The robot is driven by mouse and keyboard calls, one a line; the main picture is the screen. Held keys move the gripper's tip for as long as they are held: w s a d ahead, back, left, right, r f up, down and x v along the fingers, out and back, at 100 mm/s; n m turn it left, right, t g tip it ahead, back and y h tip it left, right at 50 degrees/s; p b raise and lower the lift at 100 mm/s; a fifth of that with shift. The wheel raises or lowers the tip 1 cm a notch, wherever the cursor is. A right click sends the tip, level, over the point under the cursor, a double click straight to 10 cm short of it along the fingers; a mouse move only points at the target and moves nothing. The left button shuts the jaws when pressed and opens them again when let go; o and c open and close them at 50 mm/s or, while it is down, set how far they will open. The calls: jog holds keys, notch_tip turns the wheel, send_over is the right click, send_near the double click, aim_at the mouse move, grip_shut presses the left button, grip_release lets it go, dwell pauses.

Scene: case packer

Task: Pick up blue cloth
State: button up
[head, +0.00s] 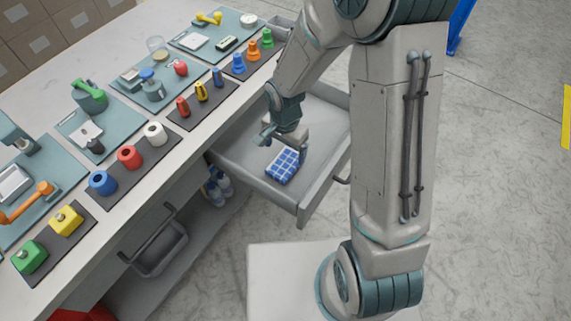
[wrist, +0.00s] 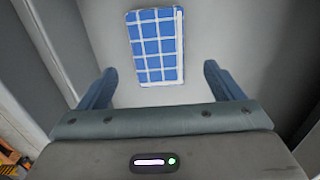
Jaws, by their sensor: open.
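The blue cloth (head: 284,166) has a white grid pattern and lies folded flat on the floor of the open drawer (head: 233,156). In the wrist view the cloth (wrist: 155,46) lies beyond the fingertips, roughly centred between them and slightly left. My gripper (head: 284,148) is above the drawer at the cloth's far side in the head view. In the wrist view my gripper (wrist: 158,83) is open, with nothing between its fingers. I cannot tell the exact height of the fingers above the cloth.
The workbench (head: 151,184) beside the drawer carries several mats with coloured parts. Bottles (head: 217,187) stand on a lower shelf, near a grey bin (head: 160,250).

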aim_at(285, 162)
jog(key=shift+s+f, duration=0.15)
jog(key=shift+f, duration=2.85)
jog(key=c, duration=1.2)
jog(key=shift+o, duration=0.2)
jog(key=shift+r, duration=0.1)
notch_tip(285, 162, up, 10)
jog(key=shift+p, duration=0.35)
